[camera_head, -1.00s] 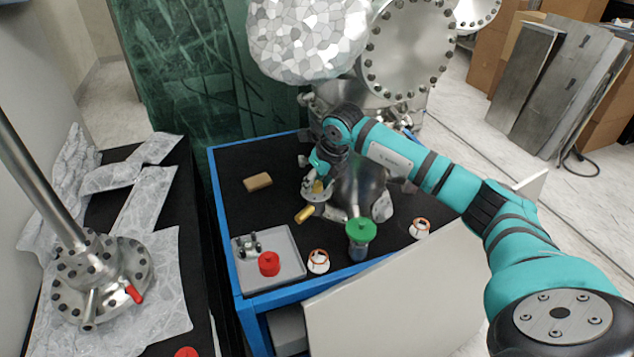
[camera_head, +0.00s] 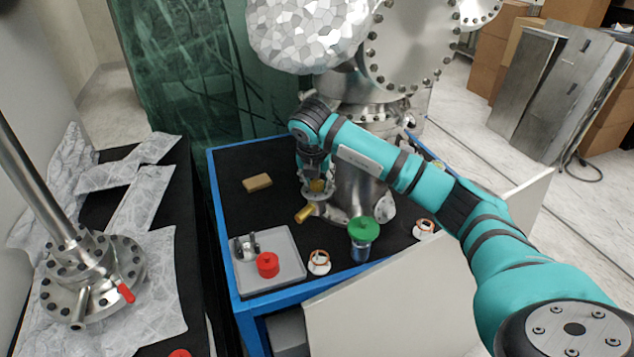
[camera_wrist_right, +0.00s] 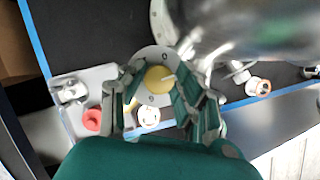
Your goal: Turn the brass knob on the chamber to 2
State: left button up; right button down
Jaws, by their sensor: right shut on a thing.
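The brass knob (camera_head: 317,186) sits on a round pale dial plate on the chamber (camera_head: 358,182), the steel vessel on the blue-edged table. My right gripper (camera_head: 316,179) reaches down from above and is shut on the knob. In the right wrist view the yellow knob (camera_wrist_right: 158,79) lies between the fingers of the right gripper (camera_wrist_right: 163,85). A pale pointer on the knob points right and slightly up. The dial plate (camera_wrist_right: 150,60) carries small marks too small to read surely. My left gripper is not in view.
A brass cylinder (camera_head: 305,213) sticks out just below the dial. A green-capped jar (camera_head: 361,238), white-and-copper rings (camera_head: 319,262), a grey tray (camera_head: 285,275) with a red knob-like part (camera_head: 267,264), and a tan block (camera_head: 257,182) are nearby.

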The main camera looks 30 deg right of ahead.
jog(key=shift+r+m, duration=0.1)
jog(key=shift+m, duration=0.4)
jog(key=c, duration=0.9)
grip_release()
jog(key=shift+c, duration=0.2)
jog(key=v, duration=0.5)
jog(key=shift+a+r, duration=0.15)
jog(key=shift+r, duration=0.1)
jog(key=s+a, duration=0.8)
jog(key=shift+a+f, duration=0.25)
jog(key=shift+a, duration=0.05)
